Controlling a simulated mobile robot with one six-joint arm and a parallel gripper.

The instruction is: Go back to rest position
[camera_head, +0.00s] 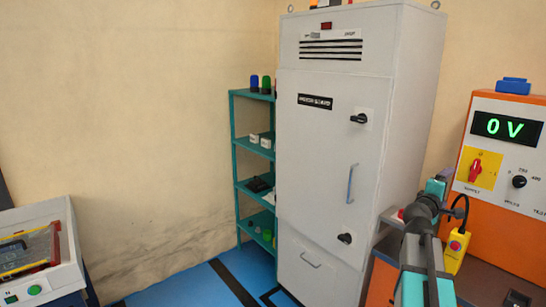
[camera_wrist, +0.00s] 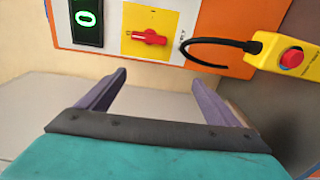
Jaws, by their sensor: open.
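My gripper (camera_wrist: 158,77) is open in the wrist view, with its two purple fingers apart and nothing between them. It faces the lower front of the orange test panel (camera_wrist: 225,35), near a red rotary switch on a yellow plate (camera_wrist: 150,37). In the head view my arm reaches up from the lower right towards the orange panel (camera_head: 478,215); the fingers are not clear there. The panel's green display (camera_head: 507,128) reads 0 V.
A yellow pendant with a red button (camera_wrist: 288,58) is close to the right of my gripper; it also shows in the head view (camera_head: 454,255). A tall grey cabinet (camera_head: 330,190) and teal shelf (camera_head: 238,185) stand behind. A grey machine (camera_head: 50,285) is at left. Blue floor (camera_head: 185,285) is open between.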

